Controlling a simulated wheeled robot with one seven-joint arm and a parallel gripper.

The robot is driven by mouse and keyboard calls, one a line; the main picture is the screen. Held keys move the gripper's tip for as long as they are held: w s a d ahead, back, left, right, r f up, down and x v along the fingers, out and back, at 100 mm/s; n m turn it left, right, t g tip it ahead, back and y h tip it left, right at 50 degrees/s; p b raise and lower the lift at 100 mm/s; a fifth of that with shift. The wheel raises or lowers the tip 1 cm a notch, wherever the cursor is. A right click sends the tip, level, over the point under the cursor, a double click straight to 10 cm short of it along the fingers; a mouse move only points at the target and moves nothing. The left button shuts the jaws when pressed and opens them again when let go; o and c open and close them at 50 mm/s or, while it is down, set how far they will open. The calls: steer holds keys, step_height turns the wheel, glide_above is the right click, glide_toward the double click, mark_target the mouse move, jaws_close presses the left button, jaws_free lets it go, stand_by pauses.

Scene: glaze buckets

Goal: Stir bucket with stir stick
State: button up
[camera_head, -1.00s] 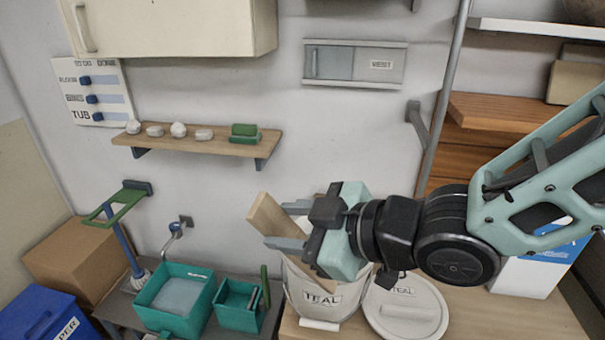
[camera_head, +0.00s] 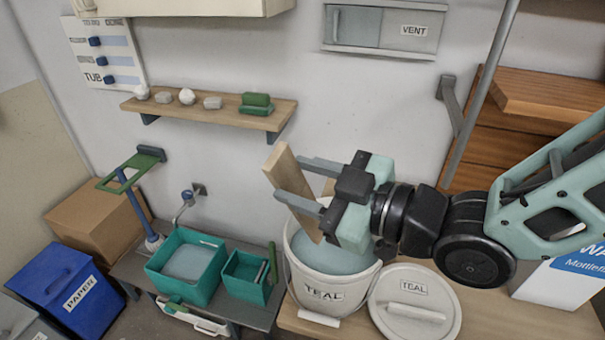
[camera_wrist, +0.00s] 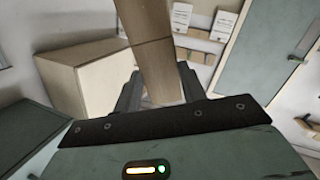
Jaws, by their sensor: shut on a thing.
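A white bucket labelled TEAL (camera_head: 325,297) stands on the wooden counter, open, with pale blue-green glaze (camera_head: 335,258) inside. My gripper (camera_head: 297,182) is above the bucket and shut on the stir stick (camera_head: 283,166), a flat wooden paddle. The stick is tilted, its upper end leaning left and its lower end over the bucket opening. I cannot tell whether the lower tip touches the glaze. In the wrist view the stick (camera_wrist: 150,55) stands between the two fingers.
The TEAL lid (camera_head: 415,303) lies right of the bucket. Teal tubs (camera_head: 188,268) stand on a lower bench at left. A wall shelf (camera_head: 205,107) holds small pieces. A metal post (camera_head: 485,90) rises behind my arm. A blue PAPER bin (camera_head: 65,290) stands at far left.

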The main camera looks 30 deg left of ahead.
steer(key=w+d+f+b, duration=0.1)
steer(key=w+f+b, duration=0.2)
steer(key=f+b, duration=0.4)
steer(key=w+d+f+b, duration=0.1)
steer(key=w+f+b, duration=0.3)
steer(key=f+b, duration=0.3)
steer(key=shift+w+f, duration=0.15)
steer(key=shift+f, duration=1.8)
steer(key=shift+d, duration=0.15)
